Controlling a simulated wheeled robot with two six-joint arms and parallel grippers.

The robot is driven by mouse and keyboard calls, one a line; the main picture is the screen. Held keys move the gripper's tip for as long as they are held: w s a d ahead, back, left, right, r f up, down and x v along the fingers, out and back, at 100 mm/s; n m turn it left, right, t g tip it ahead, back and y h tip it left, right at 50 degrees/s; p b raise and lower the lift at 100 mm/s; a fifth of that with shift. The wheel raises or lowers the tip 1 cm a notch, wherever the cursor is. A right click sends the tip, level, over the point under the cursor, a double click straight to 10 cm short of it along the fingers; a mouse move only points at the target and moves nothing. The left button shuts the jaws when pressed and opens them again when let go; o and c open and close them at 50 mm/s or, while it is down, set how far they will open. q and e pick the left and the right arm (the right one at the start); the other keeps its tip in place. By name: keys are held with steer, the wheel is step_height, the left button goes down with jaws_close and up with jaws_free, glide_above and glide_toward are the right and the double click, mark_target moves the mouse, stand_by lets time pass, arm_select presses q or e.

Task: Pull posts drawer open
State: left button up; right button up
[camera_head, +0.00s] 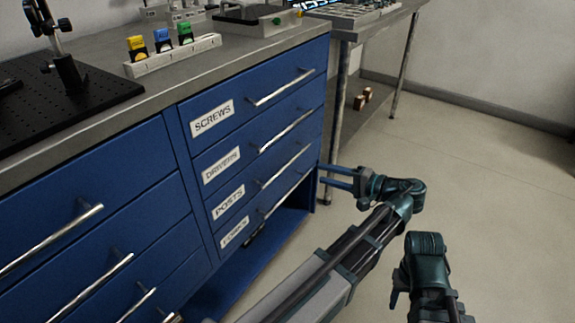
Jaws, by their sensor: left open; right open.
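The posts drawer (236,198) is the third one down in the blue cabinet's right column, labelled POSTS. Its front looks flush with its neighbours, so it appears shut. Its handle (285,167) is a slanting silver bar. My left gripper (321,174) is open and empty, with its two fingers pointing left towards the cabinet's right edge. Its fingertips are just right of and below the handle's far end in the picture; whether they touch anything cannot be told. My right gripper (394,298) is at the lower right, away from the cabinet, open, with its fingers partly hidden.
Drawers labelled SCREWS (211,117) and DRIVERS (221,165) are above, FORKS (233,232) below. More handled drawers (100,215) stand left. A grey worktop (110,120) carries optics and a breadboard (60,105). A metal table (362,33) stands behind. The floor (490,180) at right is clear.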

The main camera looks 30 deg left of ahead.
mark_target(289, 165)
arm_select(q)
steer(key=b+x, duration=0.2)
steer(key=x, duration=1.1)
steer(key=shift+a+f+b, duration=0.15)
steer(key=shift+a+b, duration=0.15)
steer(key=shift+a, duration=0.05)
jaws_close()
stand_by(0.9)
